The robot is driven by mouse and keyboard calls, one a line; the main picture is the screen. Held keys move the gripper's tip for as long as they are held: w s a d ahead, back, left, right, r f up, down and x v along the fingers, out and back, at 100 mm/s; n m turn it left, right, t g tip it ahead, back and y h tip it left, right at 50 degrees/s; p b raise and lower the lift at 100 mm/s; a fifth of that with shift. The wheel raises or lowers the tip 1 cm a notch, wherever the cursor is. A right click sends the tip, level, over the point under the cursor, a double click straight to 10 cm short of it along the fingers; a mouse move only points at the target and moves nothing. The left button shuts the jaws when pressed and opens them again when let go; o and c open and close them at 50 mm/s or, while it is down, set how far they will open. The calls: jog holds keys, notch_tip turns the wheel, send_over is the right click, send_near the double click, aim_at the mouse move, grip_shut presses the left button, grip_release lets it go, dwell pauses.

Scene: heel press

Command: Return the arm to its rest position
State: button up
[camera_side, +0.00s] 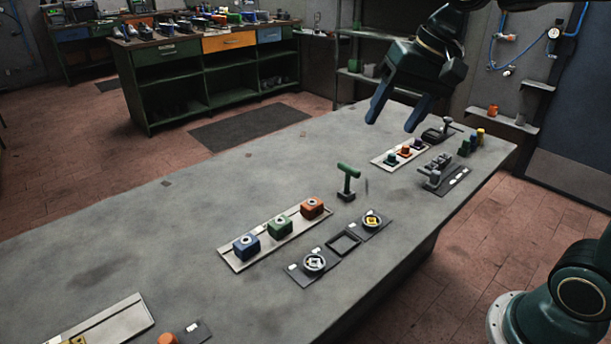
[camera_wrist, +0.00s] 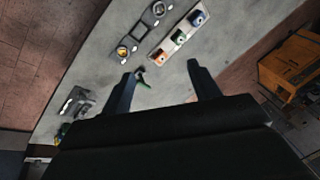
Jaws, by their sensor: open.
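My gripper (camera_side: 398,113) hangs high above the right part of the grey worktable (camera_side: 215,195). Its two blue fingers are apart, with nothing between them in the side view. In the wrist view my gripper (camera_wrist: 160,85) also shows its fingers spread. A green T-handled press (camera_side: 348,180) stands upright on the table, to the left of and below my gripper. It also shows small between the fingers in the wrist view (camera_wrist: 141,77), well below them.
A tray (camera_side: 238,268) carries blue, green and orange blocks. Beside it lie dark plates with round dials (camera_side: 314,262) and a square frame (camera_side: 343,243). Small clamps (camera_side: 436,172) and coloured pegs stand at the right end. A workbench (camera_side: 200,80) stands behind. Air around my gripper is clear.

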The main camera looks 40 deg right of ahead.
jog(key=s+d+f+n+t+h, duration=0.1)
jog(key=s+f+n, duration=0.1)
jog(key=s, duration=0.6)
jog(key=s+f+n, duration=0.2)
jog(key=s+n, duration=0.2)
jog(key=s, duration=0.3)
jog(key=shift+s+d+f+t+h, duration=0.3)
jog(key=shift+s+d+t+h, duration=0.1)
